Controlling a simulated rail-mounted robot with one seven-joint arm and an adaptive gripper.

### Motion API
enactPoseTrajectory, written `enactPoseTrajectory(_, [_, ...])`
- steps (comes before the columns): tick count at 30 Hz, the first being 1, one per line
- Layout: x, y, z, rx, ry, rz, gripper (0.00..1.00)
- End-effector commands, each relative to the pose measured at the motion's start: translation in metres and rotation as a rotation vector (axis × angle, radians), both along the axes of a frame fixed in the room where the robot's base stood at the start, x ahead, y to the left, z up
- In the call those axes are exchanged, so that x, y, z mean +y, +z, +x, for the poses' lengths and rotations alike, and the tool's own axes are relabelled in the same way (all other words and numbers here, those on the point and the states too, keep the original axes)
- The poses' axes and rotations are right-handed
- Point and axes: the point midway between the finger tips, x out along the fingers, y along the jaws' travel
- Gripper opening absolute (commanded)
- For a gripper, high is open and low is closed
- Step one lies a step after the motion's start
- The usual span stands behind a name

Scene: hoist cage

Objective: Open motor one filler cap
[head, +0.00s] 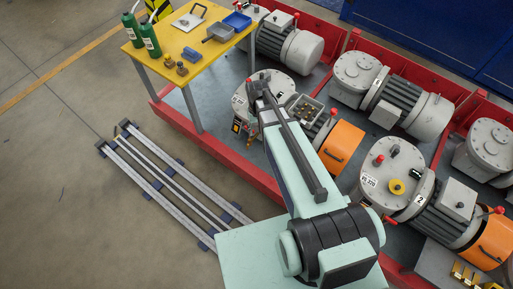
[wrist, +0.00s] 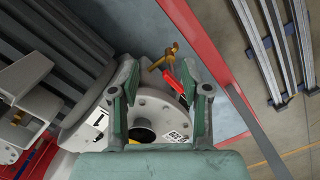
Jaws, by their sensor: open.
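Motor one's grey round gearbox housing (wrist: 160,108) lies below my gripper in the wrist view, with a "1" label at its left. A dark round spot with yellow at its edge (wrist: 142,135) shows on the housing, partly cut off by my gripper body. I cannot tell whether it is the filler cap or an open hole. My gripper (wrist: 162,92) is open, its fingers on either side of the housing, nothing held between them. In the head view the housing (head: 285,84) is partly covered by my arm, and the cap there is hidden.
A brass valve with a red handle (wrist: 170,82) sticks out by the housing. Motor two (head: 396,168) has a yellow cap (head: 396,187). A yellow table (head: 190,42) with green bottles (head: 150,40) and trays stands at upper left. Red frame rails (head: 225,150) border the motors.

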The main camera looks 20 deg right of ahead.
Motion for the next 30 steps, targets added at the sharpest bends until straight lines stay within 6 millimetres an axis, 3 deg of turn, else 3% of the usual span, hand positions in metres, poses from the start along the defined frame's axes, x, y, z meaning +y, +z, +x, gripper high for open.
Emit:
enactPoseTrajectory(3, [0.002, -0.013, -0.021, 0.023, 0.008, -0.004, 0.47])
enactPoseTrajectory(12, [0.007, -0.037, -0.057, 0.076, 0.021, -0.008, 0.47])
enactPoseTrajectory(30, [0.009, -0.046, -0.066, 0.096, 0.024, -0.007, 0.47])
